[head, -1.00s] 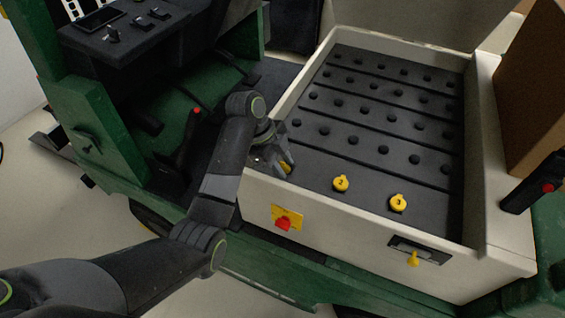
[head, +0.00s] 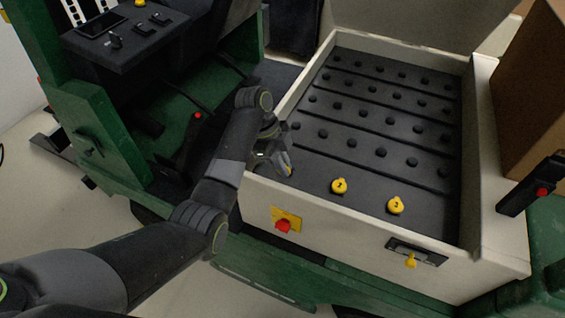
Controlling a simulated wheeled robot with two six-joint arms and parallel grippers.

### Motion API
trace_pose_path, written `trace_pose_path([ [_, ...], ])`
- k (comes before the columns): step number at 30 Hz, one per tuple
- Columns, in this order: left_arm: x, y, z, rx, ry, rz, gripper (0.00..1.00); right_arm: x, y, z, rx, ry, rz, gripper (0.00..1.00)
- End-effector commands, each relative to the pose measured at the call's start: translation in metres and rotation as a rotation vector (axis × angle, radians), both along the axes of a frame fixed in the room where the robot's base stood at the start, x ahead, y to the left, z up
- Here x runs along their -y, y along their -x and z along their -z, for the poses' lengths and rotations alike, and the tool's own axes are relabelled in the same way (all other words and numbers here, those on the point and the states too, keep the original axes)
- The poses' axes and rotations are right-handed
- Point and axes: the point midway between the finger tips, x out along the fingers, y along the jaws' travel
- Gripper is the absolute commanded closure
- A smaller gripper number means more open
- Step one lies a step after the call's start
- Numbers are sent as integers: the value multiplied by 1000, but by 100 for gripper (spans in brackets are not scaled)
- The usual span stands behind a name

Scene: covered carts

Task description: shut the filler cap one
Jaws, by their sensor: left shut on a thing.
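The open battery box (head: 350,224) of the cart holds a black battery with yellow filler caps along its front. Cap 2 (head: 339,186) and cap 3 (head: 396,205) are in plain view, each with a number on top. My left gripper (head: 287,169) is at the box's front left corner, shut on filler cap one, of which only a sliver of yellow (head: 290,171) shows between the fingers. The gripper hides most of that cap, so I cannot tell how far its lid is turned down. My right gripper is not in view.
A red knob on a yellow plate (head: 283,225) and a yellow-handled plug (head: 410,260) are on the box's front wall. A raised cover (head: 410,25) stands behind the box. A brown carton (head: 535,95) and a dark handle with a red button (head: 530,185) are at the right.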

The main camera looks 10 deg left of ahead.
Motion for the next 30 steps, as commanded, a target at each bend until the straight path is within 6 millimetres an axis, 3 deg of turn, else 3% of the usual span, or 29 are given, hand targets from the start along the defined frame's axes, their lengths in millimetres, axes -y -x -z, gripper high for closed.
trace_pose_path([
  [8,2,-9,1,-164,-55,0,100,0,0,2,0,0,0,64],
  [30,6,-20,4,-408,-134,-1,100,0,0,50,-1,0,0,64],
])
